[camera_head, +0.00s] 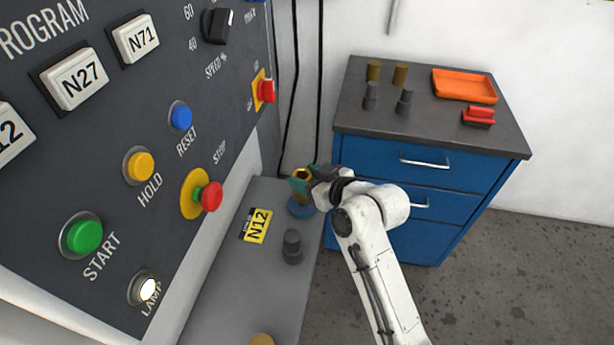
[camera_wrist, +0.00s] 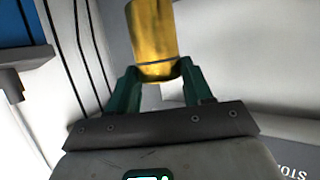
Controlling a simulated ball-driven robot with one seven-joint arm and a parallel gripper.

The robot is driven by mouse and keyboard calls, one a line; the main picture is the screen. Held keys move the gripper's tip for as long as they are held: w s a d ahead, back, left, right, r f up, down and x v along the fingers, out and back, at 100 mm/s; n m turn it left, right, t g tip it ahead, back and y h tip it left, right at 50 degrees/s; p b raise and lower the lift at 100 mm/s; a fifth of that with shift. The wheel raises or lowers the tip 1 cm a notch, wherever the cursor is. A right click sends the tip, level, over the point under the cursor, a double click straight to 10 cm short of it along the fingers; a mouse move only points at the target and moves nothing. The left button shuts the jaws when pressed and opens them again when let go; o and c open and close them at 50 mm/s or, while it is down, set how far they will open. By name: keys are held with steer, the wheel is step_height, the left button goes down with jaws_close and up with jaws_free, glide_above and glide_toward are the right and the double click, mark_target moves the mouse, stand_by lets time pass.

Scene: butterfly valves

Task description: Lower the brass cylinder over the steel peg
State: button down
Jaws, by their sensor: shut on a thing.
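My gripper (camera_head: 304,182) is shut on the brass cylinder (camera_head: 304,173), which it holds above the left grey ledge. In the wrist view the brass cylinder (camera_wrist: 153,38) stands out beyond the two green fingers of my gripper (camera_wrist: 158,78). In the head view a round blue base (camera_head: 300,208) shows just below the held cylinder. I cannot make out a steel peg on this base; the cylinder and fingers cover the space above it. Whether the cylinder touches anything below is unclear.
A dark grey stepped cylinder (camera_head: 292,247) stands on the ledge near a yellow N12 label (camera_head: 257,225). A control panel (camera_head: 160,110) rises at left. The blue cabinet (camera_head: 375,150) at right bears brass and grey cylinders, an orange tray (camera_head: 464,86) and a red-black item (camera_head: 479,116).

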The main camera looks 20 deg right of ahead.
steer(key=shift+f+b, duration=1.1)
steer(key=shift+f, duration=0.4)
stand_by(0.8)
steer(key=c, duration=0.8)
jaws_free()
steer(key=o, duration=0.4)
steer(key=shift+f, duration=0.25)
steer(key=b+v, duration=0.1)
steer(key=v, duration=1)
steer(key=shift+a+r, duration=0.1)
steer(key=s+d+f+m+g+h, duration=0.1)
steer(key=s+f+g, duration=0.3)
steer(key=s, duration=0.5)
steer(key=s+d+f+m+g+h, duration=0.1)
steer(key=s+f+g+h, duration=0.1)
steer(key=s+f, duration=0.6)
steer(key=s+d+f+m+g+h, duration=0.1)
steer(key=s+f+g, duration=0.4)
steer(key=s, duration=0.5)
steer(key=shift+s+d+f+m+g+h, duration=0.3)
steer(key=shift+d+f+m, duration=0.2)
steer(key=shift+f, duration=0.05)
